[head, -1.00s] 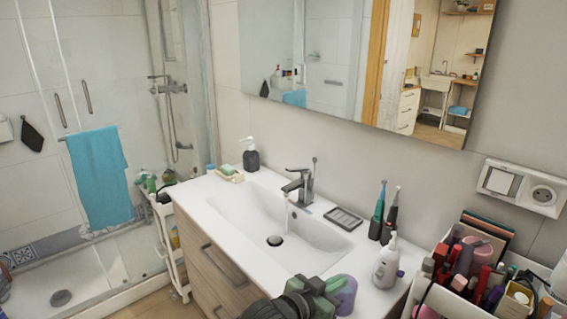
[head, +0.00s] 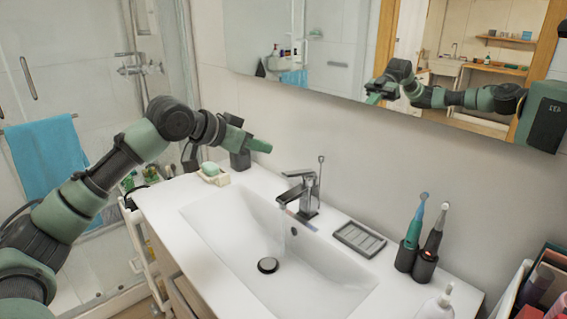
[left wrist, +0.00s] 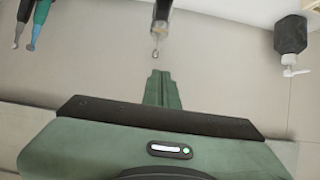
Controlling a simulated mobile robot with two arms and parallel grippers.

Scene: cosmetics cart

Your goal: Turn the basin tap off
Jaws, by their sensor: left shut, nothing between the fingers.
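The basin tap (head: 306,196) is dark metal with a flat lever on top. It stands at the back edge of the white basin (head: 215,229). A stream of water (head: 283,230) falls from its spout towards the drain. My left gripper (head: 268,147) is shut and empty, in the air to the left of the tap and a little above it, apart from it. In the left wrist view the shut fingers (left wrist: 162,90) point towards a dark metal part of the tap (left wrist: 162,12) at the top. My right gripper is out of view.
A soap dish with green soap (head: 212,174) and a dark dispenser (head: 240,155) stand behind and below my left gripper. A grey ridged dish (head: 359,239) and toothbrushes (head: 411,235) are right of the tap. The mirror (head: 330,65) hangs on the wall behind.

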